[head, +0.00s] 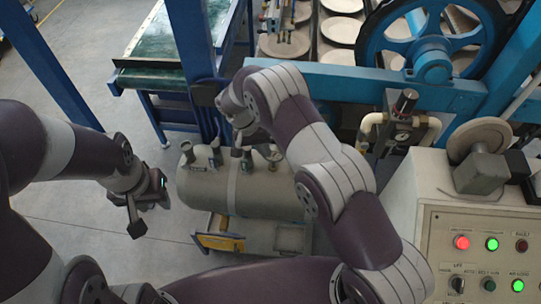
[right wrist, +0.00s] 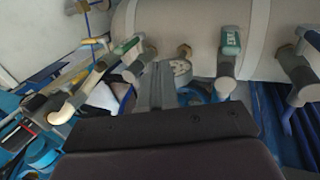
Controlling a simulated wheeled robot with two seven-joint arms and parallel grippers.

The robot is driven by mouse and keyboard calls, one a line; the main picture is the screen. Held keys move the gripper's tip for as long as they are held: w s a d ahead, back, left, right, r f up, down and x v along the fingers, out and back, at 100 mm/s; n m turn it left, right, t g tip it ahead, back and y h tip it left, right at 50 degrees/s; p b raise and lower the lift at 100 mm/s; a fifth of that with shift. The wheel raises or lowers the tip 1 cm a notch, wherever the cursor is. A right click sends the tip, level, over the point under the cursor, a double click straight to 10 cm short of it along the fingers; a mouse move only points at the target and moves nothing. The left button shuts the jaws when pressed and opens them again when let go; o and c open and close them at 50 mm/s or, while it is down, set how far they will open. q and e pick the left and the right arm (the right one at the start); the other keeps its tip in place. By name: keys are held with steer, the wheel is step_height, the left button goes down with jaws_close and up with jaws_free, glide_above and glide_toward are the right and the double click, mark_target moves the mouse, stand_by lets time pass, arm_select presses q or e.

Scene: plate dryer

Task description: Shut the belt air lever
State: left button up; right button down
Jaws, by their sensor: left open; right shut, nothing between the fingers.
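A grey-green air tank (head: 262,198) lies below the press frame, with several valves along its top. My left gripper (head: 148,200) is open and empty, left of the tank.
A control panel (head: 480,255) with lit buttons stands at the lower right. A blue flywheel (head: 432,60) and frame are behind my right arm. Grey floor (head: 60,215) is clear at the left.

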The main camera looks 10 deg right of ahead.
arm_select(q)
step_height(320, 180, down, 5)
steer(key=b, duration=0.4)
steer(key=r+p, duration=0.6)
steer(key=shift+s+d, duration=0.15)
steer(key=shift+s, duration=0.1)
arm_select(e)
steer(key=s+d+f, duration=0.2)
steer(key=d+f, duration=0.5)
steer(key=shift+s+f, duration=0.2)
arm_select(q)
steer(key=shift+w+f, duration=0.1)
arm_select(e)
steer(key=shift+w, duration=0.1)
arm_select(q)
steer(key=shift+f, duration=0.1)
steer(key=shift+f, duration=0.1)
